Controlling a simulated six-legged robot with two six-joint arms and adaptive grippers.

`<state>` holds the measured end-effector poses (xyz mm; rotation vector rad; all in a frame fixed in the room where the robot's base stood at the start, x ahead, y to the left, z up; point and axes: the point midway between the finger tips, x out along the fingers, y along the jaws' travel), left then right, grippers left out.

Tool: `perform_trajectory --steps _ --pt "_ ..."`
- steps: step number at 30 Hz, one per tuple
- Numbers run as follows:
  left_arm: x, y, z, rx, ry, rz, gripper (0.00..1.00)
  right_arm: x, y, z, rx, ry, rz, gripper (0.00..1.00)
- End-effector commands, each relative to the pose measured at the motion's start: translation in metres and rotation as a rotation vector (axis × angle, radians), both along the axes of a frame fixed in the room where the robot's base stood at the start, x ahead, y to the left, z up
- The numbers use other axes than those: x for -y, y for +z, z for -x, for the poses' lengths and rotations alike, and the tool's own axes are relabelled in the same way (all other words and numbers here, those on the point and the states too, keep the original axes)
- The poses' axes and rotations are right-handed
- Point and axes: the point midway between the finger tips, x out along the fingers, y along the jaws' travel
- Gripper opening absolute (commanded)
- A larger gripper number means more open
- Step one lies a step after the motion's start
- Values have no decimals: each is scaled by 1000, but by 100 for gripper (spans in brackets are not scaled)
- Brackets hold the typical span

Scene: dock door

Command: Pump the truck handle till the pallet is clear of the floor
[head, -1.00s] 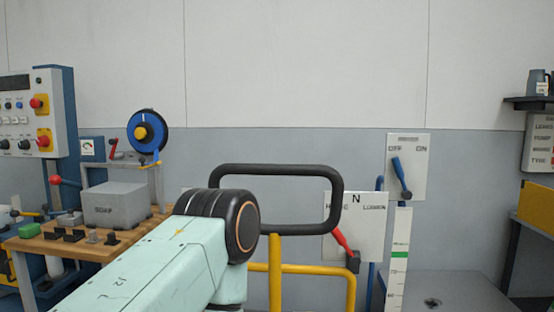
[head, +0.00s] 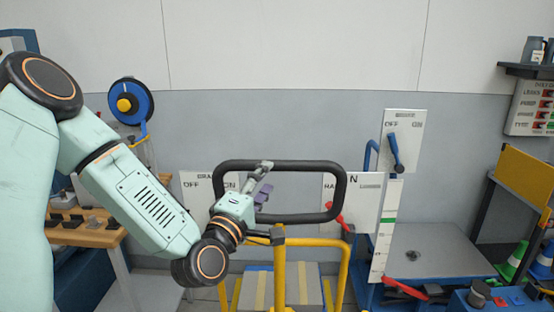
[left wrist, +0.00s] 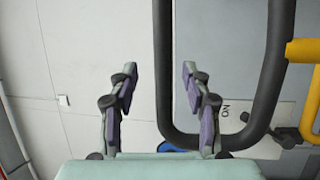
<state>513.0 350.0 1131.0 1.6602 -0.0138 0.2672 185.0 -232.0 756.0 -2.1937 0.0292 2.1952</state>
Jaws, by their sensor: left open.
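The truck handle (head: 300,165) is a black closed loop above a yellow frame (head: 343,270) in the middle of the head view. My left gripper (head: 264,184) is open at the left part of the loop, with nothing held. In the left wrist view, one straight bar of the handle (left wrist: 162,40) shows between the open fingers (left wrist: 159,75). I cannot tell whether the fingers touch it. A grey load with yellow stripes (head: 300,290) shows low behind the yellow frame. I cannot make out the pallet or its gap to the floor. My right gripper is out of view.
A white scale with a green mark (head: 390,221) stands right of the handle, beside a grey platform (head: 435,245). A red lever (head: 336,215) and a blue lever (head: 394,152) are on panels behind. A wooden bench (head: 75,232) is at the left.

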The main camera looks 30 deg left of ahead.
Motion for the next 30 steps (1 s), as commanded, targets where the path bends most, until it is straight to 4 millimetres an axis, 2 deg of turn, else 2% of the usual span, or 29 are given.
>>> perform_trajectory --steps 15,21,29,30 --pt "-9 9 -62 -3 -4 -6 49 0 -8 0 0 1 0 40" --pt "-13 11 -72 -4 -2 -3 49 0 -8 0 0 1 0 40" --pt "-13 11 -72 -5 -2 -2 49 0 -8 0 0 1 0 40" --pt "-13 11 -72 -5 -2 -2 45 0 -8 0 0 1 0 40"
